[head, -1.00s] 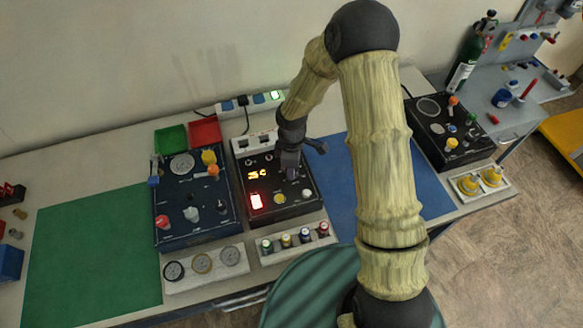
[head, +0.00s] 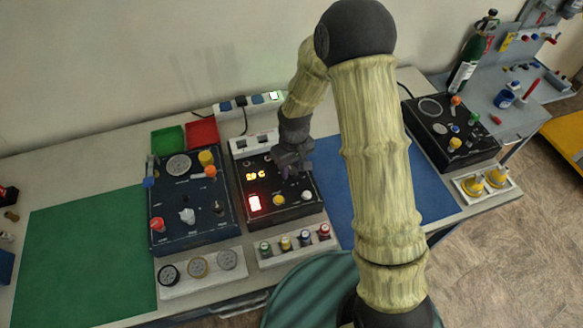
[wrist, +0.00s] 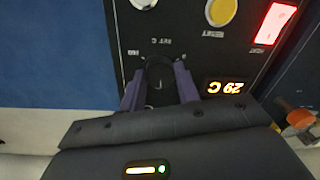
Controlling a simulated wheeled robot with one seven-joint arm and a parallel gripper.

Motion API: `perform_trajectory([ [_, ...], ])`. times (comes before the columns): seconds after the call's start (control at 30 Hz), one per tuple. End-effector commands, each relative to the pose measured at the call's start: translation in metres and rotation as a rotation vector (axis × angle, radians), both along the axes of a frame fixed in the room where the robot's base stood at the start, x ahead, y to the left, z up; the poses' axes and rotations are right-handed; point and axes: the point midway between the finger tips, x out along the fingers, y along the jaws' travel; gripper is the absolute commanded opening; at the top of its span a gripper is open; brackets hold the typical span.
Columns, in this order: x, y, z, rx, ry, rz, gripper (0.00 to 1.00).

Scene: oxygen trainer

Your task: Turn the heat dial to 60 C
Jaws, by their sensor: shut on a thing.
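The heat dial (wrist: 158,72) is a round black knob on the black control box (head: 314,207). In the wrist view it sits between the two purple-grey fingers of my gripper (wrist: 159,86), which is shut on it. In the head view my gripper (head: 293,163) comes down on the upper right of the box and hides the dial. A lit amber display (wrist: 227,87) is beside the dial; it also shows in the head view (head: 256,176). It ends in C, but its digits are upside down or blurred and I cannot read them surely.
The box also has a yellow button (head: 279,201), a white button (head: 307,196) and a glowing red switch (head: 254,203). A dark blue panel (head: 190,240) stands to the left. A blue mat (head: 345,190) on the right is clear.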

Motion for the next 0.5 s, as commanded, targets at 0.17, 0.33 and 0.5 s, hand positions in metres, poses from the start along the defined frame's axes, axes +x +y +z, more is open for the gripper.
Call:
perform_trajectory([
  [0.17, 0.0007, 0.0001, 0.0004, 0.001, -0.003, -0.069, 0.09],
  [0.33, 0.0007, -0.0002, 0.0007, 0.001, -0.003, -0.096, 0.09],
  [0.5, 0.0007, -0.0001, 0.0009, 0.0, -0.003, -0.099, 0.09],
])
